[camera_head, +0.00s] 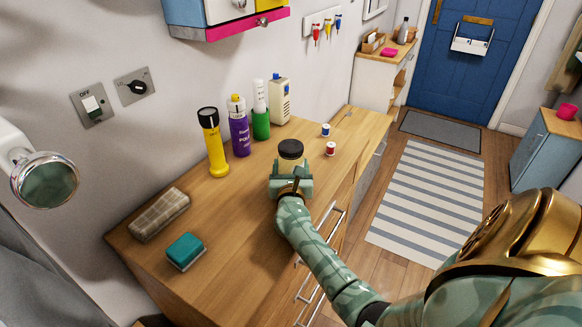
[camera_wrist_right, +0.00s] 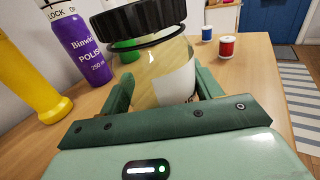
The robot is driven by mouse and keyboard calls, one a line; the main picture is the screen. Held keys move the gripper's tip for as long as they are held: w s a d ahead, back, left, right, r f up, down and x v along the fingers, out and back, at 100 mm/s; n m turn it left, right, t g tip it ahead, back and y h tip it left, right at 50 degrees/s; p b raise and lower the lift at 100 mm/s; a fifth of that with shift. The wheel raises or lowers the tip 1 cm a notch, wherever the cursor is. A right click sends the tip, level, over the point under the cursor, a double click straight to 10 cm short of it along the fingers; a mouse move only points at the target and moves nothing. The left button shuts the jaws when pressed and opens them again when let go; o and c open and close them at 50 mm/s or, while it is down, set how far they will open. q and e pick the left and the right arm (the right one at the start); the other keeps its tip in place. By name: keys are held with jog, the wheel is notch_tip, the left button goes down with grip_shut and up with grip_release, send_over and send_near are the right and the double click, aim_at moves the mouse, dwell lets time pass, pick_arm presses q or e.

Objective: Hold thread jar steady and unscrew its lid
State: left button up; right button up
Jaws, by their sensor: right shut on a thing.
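The thread jar (camera_head: 290,163) stands on the wooden counter, a clear jar with a black lid (camera_head: 290,147) on top. My right gripper (camera_head: 291,173) is shut on the jar's body from the near side. In the right wrist view the jar (camera_wrist_right: 165,82) sits between the two green fingers, with a pale label on its side. The black ribbed lid (camera_wrist_right: 140,18) is above the fingers, and a thin dark ring shows just under it. The jar's lower part is hidden by my gripper. My left gripper is not in view.
A yellow torch (camera_head: 215,150), purple polish can (camera_head: 239,130), green bottle (camera_head: 261,122) and white bottle (camera_head: 279,100) stand behind the jar. Two thread spools, blue (camera_head: 325,130) and red (camera_head: 331,149), are to its right. A teal sponge (camera_head: 186,251) and beige block (camera_head: 160,214) lie front left.

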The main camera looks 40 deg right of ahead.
aim_at(297, 150)
notch_tip(297, 150, up, 3)
jog(key=shift+p, duration=0.75)
jog(key=s+r+p, duration=0.1)
jog(key=s+a+r+p, duration=0.1)
jog(key=r, duration=0.1)
jog(key=s+r+p, duration=0.1)
jog(key=r+p, duration=0.1)
jog(key=shift+s+a+r, duration=0.15)
jog(key=shift+s+r, duration=0.1)
jog(key=shift+s, duration=0.1)
jog(key=s+a+r+p, duration=0.3)
jog(key=s+r, duration=0.1)
jog(key=s, duration=0.5)
jog(key=shift+s+a+r, duration=0.2)
jog(key=shift+s+a, duration=0.05)
jog(key=shift+o, duration=1)
jog(key=c, duration=0.5)
jog(key=shift+o, duration=0.2)
